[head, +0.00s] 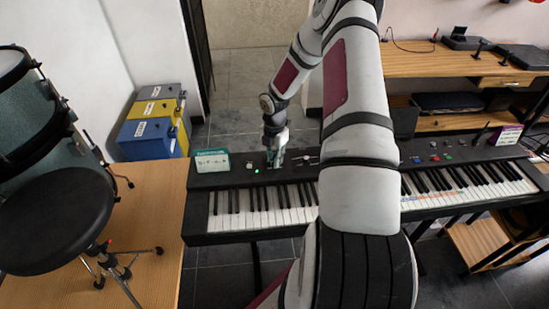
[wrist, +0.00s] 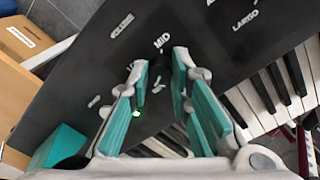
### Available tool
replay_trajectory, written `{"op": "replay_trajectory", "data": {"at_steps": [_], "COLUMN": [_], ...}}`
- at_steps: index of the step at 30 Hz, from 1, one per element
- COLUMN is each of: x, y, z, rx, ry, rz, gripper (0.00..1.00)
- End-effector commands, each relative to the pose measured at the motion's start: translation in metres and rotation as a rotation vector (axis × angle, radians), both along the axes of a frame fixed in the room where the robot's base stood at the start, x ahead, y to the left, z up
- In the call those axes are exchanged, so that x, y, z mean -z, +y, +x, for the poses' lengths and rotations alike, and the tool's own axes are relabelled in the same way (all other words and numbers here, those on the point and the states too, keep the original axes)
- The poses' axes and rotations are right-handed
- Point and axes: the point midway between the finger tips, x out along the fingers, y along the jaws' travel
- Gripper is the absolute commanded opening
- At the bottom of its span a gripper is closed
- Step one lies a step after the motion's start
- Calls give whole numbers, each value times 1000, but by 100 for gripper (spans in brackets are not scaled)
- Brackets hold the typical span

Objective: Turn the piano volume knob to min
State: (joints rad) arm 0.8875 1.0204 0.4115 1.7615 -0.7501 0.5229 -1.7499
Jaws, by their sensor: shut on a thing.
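The black electric piano (head: 225,180) stands in front of me, and its dark panel fills much of the wrist view (wrist: 85,75). My gripper (head: 275,158) is down at the panel's left part, near a lit green light (head: 257,171). In the wrist view my gripper (wrist: 160,82) has its teal-padded fingers on either side of the volume knob and is shut on it. The knob is dark against the dark panel and mostly hidden, so its pointer cannot be read. A white "MID" label (wrist: 163,41) shows just beyond the fingertips. The green light (wrist: 136,113) shows beside the left finger.
A teal and white card (head: 212,161) stands on the piano left of my gripper. More controls (head: 305,160) lie to the right. A drum and black stool (head: 55,220) are at far left. Blue and yellow boxes (head: 150,135) stand behind. A wooden desk (head: 430,62) is at back right.

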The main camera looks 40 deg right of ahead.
Motion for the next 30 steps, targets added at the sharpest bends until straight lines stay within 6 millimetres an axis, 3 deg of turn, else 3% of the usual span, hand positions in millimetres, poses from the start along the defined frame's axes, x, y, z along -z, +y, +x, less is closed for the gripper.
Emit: {"op": "replay_trajectory", "data": {"at_steps": [13, 30], "x": [1, 1], "y": [-1, -1], "z": [-1, -1], "rx": [-283, -353], "ry": [3, 2], "rz": [0, 0], "gripper": [0, 0]}}
